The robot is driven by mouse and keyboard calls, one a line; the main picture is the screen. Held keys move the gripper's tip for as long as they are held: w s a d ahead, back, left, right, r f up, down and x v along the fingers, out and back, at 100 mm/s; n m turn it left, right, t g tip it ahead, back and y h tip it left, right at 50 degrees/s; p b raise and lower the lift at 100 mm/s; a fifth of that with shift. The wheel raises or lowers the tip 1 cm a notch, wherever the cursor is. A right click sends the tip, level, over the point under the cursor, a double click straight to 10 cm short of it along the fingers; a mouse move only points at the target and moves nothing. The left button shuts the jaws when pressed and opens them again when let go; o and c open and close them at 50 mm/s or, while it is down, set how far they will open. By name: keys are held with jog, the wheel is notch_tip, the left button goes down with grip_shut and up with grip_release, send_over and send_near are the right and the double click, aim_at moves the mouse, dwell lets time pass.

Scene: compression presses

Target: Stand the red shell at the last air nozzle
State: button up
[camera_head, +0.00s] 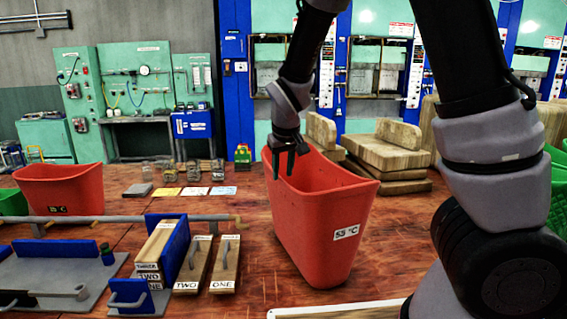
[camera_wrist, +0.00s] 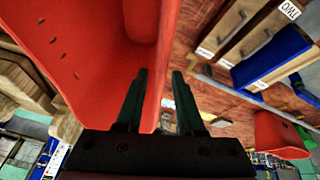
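A large red shell (camera_head: 312,225) with a white "55 °C" label stands upright on the wooden workbench (camera_head: 262,285), at the middle of the head view. It also fills the upper left of the wrist view (camera_wrist: 75,50). My gripper (camera_head: 283,167) points down at the shell's rear left rim. Its fingers (camera_wrist: 160,75) are apart in the wrist view, with the thin red wall running between them. I cannot tell whether either finger touches it. A second red shell (camera_head: 62,187) stands at the far left. I cannot clearly pick out the air nozzles.
A grey pipe (camera_head: 110,218) crosses the left of the bench. Stacked wooden moulds (camera_head: 385,155) are behind right. Small jars and cards sit at the back; bare bench lies left of the shell.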

jog(key=shift+v, duration=1.65)
jog(key=s+d+r+m+t+y, duration=0.1)
jog(key=s+d+r+m, duration=0.7)
jog(key=s+d+r, duration=0.8)
jog(key=s+d+t, duration=0.1)
jog(key=s+d, duration=0.1)
jog(key=d, duration=0.1)
jog(key=shift+d+t+y, duration=0.25)
jog(key=shift+t+y, duration=0.05)
